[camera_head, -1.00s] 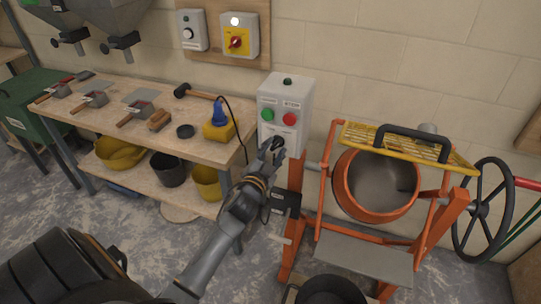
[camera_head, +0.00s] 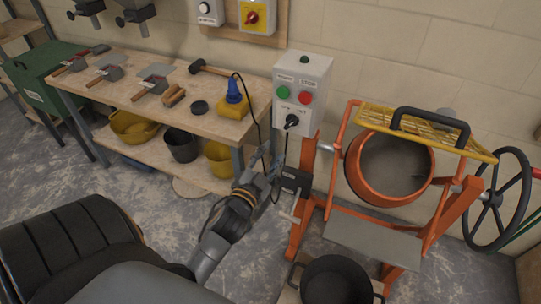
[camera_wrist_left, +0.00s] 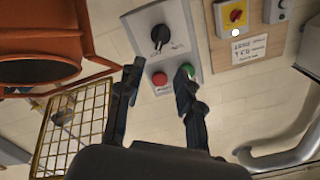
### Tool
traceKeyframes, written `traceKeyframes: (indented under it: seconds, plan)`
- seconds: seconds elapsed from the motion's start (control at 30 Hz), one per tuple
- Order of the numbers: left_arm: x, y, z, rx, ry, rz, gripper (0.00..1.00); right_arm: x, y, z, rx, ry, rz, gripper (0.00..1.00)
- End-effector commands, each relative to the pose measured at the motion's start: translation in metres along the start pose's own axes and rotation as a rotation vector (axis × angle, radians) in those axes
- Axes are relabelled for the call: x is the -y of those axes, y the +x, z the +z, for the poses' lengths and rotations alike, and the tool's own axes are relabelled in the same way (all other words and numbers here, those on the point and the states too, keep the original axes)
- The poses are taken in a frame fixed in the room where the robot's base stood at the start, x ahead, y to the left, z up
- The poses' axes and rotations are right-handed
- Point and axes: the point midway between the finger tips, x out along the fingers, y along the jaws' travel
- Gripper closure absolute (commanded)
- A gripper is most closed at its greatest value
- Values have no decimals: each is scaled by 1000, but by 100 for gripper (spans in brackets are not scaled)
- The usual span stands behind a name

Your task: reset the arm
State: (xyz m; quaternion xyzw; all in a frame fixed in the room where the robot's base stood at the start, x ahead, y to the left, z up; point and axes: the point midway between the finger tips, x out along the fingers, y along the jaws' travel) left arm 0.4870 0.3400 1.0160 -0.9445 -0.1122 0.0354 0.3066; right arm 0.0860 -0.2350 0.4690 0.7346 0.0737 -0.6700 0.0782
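My left gripper (camera_head: 267,158) is in front of the wall, below and left of the grey control box (camera_head: 301,78). In the left wrist view its two fingers (camera_wrist_left: 159,69) are spread apart with nothing between them. The box has a green button (camera_head: 282,93), a red button (camera_head: 306,98) and a black rotary knob (camera_head: 291,121). The gripper is clear of the knob in the head view. The wrist view also shows the knob (camera_wrist_left: 160,36), the red button (camera_wrist_left: 159,79) and the green button (camera_wrist_left: 188,70), partly behind a finger. My right gripper is not in view.
An orange mixer (camera_head: 390,165) with a yellow grate (camera_head: 425,130) and a handwheel (camera_head: 497,198) stands right of the arm. A black tub (camera_head: 336,280) is below it. A wooden workbench (camera_head: 130,78) with tools is at left. Floor (camera_head: 165,210) between is open.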

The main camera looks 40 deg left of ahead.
Motion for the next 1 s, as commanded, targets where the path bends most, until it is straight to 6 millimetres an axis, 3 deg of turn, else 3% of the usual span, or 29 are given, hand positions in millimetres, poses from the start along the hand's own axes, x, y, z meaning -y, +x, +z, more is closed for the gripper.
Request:
traceKeyframes:
  seconds: [0.33, 0.47, 0.63, 0.77, 0.87, 1.0]
  plan:
    - [-2, 0, 2, 3, -1, 3, 64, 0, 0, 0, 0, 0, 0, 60]
    - [-24, 1, 24, 46, -19, 46, 64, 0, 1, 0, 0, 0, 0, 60]
    - [-100, -9, 100, 199, -79, 188, 64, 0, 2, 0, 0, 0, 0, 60]
    - [-168, -38, 168, 351, -128, 315, 64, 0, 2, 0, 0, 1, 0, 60]
    - [-215, -72, 218, 473, -157, 406, 64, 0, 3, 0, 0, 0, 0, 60]
    - [-272, -136, 284, 652, -186, 524, 64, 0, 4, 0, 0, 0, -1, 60]
